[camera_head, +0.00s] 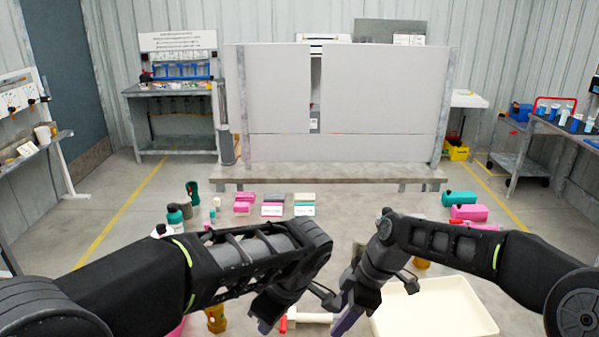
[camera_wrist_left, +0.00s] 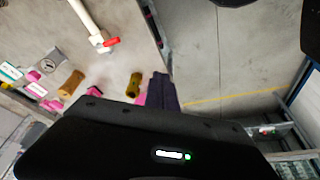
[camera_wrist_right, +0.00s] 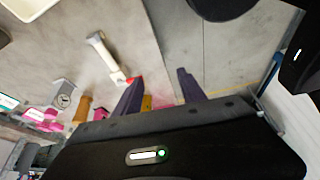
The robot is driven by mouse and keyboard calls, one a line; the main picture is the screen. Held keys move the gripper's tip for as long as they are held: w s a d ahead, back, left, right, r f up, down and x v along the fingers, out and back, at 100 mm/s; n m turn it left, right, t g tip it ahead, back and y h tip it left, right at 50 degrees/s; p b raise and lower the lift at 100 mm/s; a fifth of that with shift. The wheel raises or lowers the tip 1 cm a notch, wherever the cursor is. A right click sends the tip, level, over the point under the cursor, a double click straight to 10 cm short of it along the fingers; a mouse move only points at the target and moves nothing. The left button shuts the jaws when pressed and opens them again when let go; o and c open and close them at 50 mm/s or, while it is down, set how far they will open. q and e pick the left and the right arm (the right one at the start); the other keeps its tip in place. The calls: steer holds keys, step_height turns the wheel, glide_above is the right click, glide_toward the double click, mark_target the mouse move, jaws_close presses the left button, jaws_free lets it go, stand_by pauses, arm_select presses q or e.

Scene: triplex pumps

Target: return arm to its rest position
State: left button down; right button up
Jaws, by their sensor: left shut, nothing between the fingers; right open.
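My left arm comes in from the left across the table in the head view. Its gripper (camera_head: 266,326) points down near the front of the table. In the left wrist view the gripper (camera_wrist_left: 160,92) has its purple fingers together with nothing between them. My right arm comes in from the right. Its gripper (camera_head: 350,318) hangs beside the left one, near the cream tray. In the right wrist view the gripper (camera_wrist_right: 160,92) has its fingers apart and is empty.
A white pipe piece with a red part (camera_head: 307,318) lies between the grippers. The cream tray (camera_head: 440,305) is at front right. Pink, grey and teal blocks (camera_head: 272,209) stand at the back. Teal and pink cylinders (camera_head: 466,212) lie at the right. A yellow part (camera_head: 215,318) is at front left.

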arm_select(q)
steer(key=s+f+m+g+h+b, duration=0.1)
steer(key=s+f+m+h+b, duration=0.15)
steer(key=f, duration=0.95)
steer(key=s+f+m+g+h+b, duration=0.1)
steer(key=f+m+b, duration=0.15)
steer(key=f, duration=0.95)
arm_select(e)
steer(key=s+a+f+m+p, duration=0.1)
steer(key=s+f+m, duration=0.15)
steer(key=f, duration=0.75)
steer(key=s+a+f+m, duration=0.15)
steer(key=f+m, duration=0.25)
steer(key=f, duration=0.7)
arm_select(q)
steer(key=s+f+m+h+b, duration=0.2)
steer(key=s+f, duration=0.5)
steer(key=f, duration=0.3)
steer(key=s+a+f+m+h+b, duration=0.1)
steer(key=s+f+m+h+b, duration=0.1)
steer(key=s+f, duration=0.6)
step_height(320, 180, down, 3)
steer(key=shift+f+t+b, duration=0.2)
steer(key=shift+t+b, duration=0.1)
steer(key=shift+b, duration=0.5)
arm_select(e)
steer(key=s+d+f+m, duration=0.1)
steer(key=s+f+m, duration=1.1)
steer(key=s+f, duration=0.8)
